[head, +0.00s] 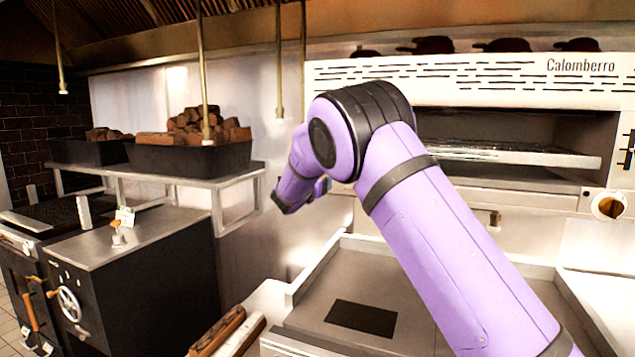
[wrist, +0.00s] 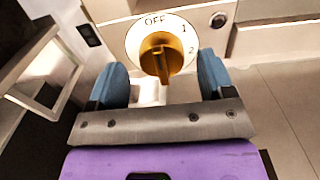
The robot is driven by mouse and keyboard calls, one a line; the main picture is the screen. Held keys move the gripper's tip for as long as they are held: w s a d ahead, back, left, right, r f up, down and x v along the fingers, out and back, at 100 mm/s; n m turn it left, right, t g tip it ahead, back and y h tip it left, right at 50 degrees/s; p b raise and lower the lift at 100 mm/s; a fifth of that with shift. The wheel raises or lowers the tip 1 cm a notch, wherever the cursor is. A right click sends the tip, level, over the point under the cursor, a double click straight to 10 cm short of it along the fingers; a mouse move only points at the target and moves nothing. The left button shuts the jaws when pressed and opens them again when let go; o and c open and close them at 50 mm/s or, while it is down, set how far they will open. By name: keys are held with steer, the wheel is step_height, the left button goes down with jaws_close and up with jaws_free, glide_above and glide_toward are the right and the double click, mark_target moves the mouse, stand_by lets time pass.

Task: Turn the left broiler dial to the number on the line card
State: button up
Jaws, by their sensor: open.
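In the wrist view, a broiler dial (wrist: 133,44) has a gold knob (wrist: 157,57) on a white round plate marked OFF, 1 and 2. Its grip bar runs roughly up and down in the picture; I cannot tell for certain which mark it points to. My gripper (wrist: 161,62) is open, with one blue finger on each side of the knob and gaps between. In the head view my arm hides this dial and most of the gripper. A small white card (head: 125,215) stands on the left counter; its writing is too small to read.
Another dial (head: 608,206) is at the far right of the broiler (head: 450,75). A black box of firewood (head: 190,157) sits on a shelf at left. Split logs (head: 228,330) lie at the front. Brass rods (head: 279,60) hang from above.

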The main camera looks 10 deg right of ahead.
steer(key=shift+x, duration=0.85)
steer(key=c, duration=0.9)
